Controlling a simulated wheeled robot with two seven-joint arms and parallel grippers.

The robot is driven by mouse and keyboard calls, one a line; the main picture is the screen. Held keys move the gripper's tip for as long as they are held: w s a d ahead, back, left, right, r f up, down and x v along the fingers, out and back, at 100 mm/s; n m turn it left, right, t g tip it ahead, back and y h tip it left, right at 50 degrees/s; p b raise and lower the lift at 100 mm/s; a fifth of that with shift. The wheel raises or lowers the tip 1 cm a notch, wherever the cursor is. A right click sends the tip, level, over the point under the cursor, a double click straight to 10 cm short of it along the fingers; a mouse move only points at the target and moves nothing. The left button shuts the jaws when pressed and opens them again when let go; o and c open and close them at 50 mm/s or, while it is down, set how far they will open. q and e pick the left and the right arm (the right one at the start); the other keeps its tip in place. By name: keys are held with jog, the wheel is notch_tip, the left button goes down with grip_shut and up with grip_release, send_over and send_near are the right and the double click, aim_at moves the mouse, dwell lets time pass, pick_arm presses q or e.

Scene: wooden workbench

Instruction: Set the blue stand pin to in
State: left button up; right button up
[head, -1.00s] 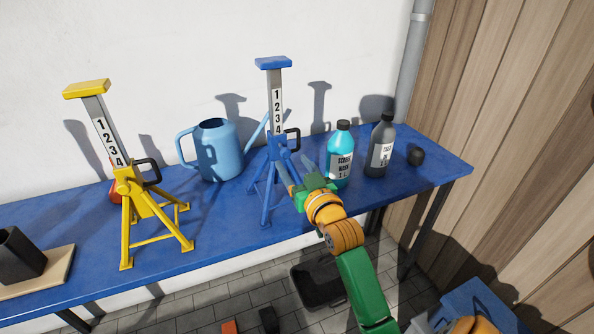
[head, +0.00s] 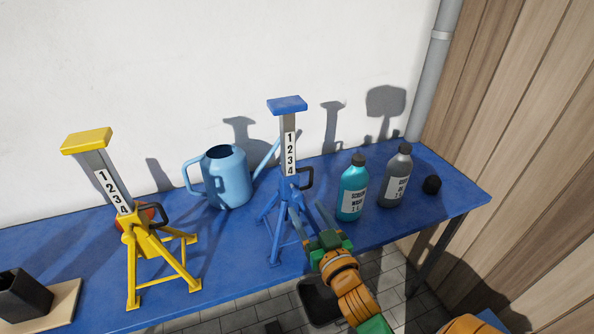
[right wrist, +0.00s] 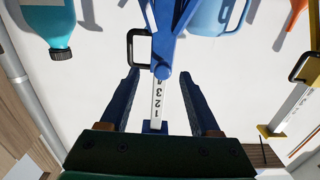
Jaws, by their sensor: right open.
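The blue stand (head: 288,205) stands upright on the blue bench, its post marked 1 to 4. Its pin has a black loop handle (head: 306,178) on the right side of the collar. How deep the pin sits is hard to tell. My right gripper (head: 307,212) is open and empty, in front of and below the handle. In the right wrist view, which shows the stand upside down, the loop (right wrist: 130,48) lies just beyond the open fingers (right wrist: 160,78), nearer the left one. My left gripper is not in view.
A teal bottle (head: 352,190) and a grey bottle (head: 395,178) stand right of the blue stand, near my arm. A blue watering can (head: 228,180) is left of it. A yellow stand (head: 145,240) is further left.

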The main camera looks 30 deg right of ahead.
aim_at(299, 199)
jog(key=w, duration=0.1)
jog(key=w+r, duration=0.1)
jog(key=w, duration=0.1)
jog(key=shift+w+d+p, duration=0.15)
jog(key=shift+w+p, duration=0.15)
jog(key=shift+p, duration=0.1)
jog(key=shift+w, duration=0.5)
jog(key=shift+w+d+f, duration=0.25)
jog(key=shift+w+f, duration=0.05)
jog(key=shift+w, duration=0.1)
jog(key=shift+c, duration=0.8)
jog(key=shift+s+r, duration=0.1)
jog(key=shift+s, duration=0.05)
grip_shut()
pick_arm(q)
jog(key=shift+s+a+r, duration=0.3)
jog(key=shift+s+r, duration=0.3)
